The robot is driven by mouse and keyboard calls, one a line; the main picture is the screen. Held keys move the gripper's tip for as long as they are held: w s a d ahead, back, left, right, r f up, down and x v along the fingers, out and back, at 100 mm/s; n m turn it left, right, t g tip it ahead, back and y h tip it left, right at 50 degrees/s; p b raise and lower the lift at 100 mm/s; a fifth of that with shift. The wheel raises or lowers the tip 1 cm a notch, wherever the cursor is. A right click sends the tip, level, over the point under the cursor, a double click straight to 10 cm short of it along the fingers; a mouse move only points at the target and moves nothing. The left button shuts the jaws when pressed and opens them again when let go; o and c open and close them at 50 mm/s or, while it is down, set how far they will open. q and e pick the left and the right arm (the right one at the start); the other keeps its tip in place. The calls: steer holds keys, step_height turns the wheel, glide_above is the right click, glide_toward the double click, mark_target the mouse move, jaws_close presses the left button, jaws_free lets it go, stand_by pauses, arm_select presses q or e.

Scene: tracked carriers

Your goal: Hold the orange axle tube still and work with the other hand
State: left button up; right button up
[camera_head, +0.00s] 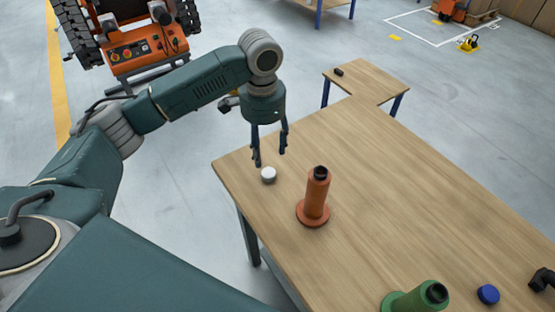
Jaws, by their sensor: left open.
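The orange axle tube (317,192) stands upright on its round flange on the wooden table (390,180). Its open top looks dark. My left gripper (269,158) points down over the table's far left corner, behind and left of the tube. Its fingers are apart with nothing between them. A small white round cap (268,175) lies on the table just below the fingertips. At the right edge, a dark piece (541,279) shows low over the table; I cannot tell if it is my right gripper.
A green flanged tube (418,298) and a blue cap (488,294) are at the table's near side. A smaller table (365,82) with a small black object (338,72) adjoins the far side. An orange tracked carrier (145,52) stands at upper left. The table's middle is clear.

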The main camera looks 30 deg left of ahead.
mark_target(267, 173)
arm_select(q)
steer(key=shift+w+d+f, duration=0.1)
steer(key=shift+f, duration=0.45)
steer(key=shift+w+d+f, duration=0.1)
steer(key=shift+f, duration=0.4)
steer(key=f, duration=0.1)
steer(key=s+f+p, duration=0.1)
steer(key=f, duration=0.1)
steer(key=shift+a, duration=0.1)
steer(key=shift+w+f+p, duration=0.2)
steer(key=shift+f+p, duration=0.15)
steer(key=shift+f, duration=0.25)
steer(key=shift+w+f+p, duration=0.15)
steer(key=shift+f+p, duration=0.15)
steer(key=shift+f, duration=0.25)
step_height(267, 173, down, 2)
steer(key=shift+a+f, duration=0.1)
steer(key=shift+f, duration=0.3)
steer(key=shift+c, duration=1)
steer(key=c, duration=0.7)
arm_select(e)
steer(key=shift+s+r, duration=0.45)
steer(key=shift+r, duration=0.2)
steer(key=shift+s+r, duration=0.45)
steer(key=shift+r, duration=0.15)
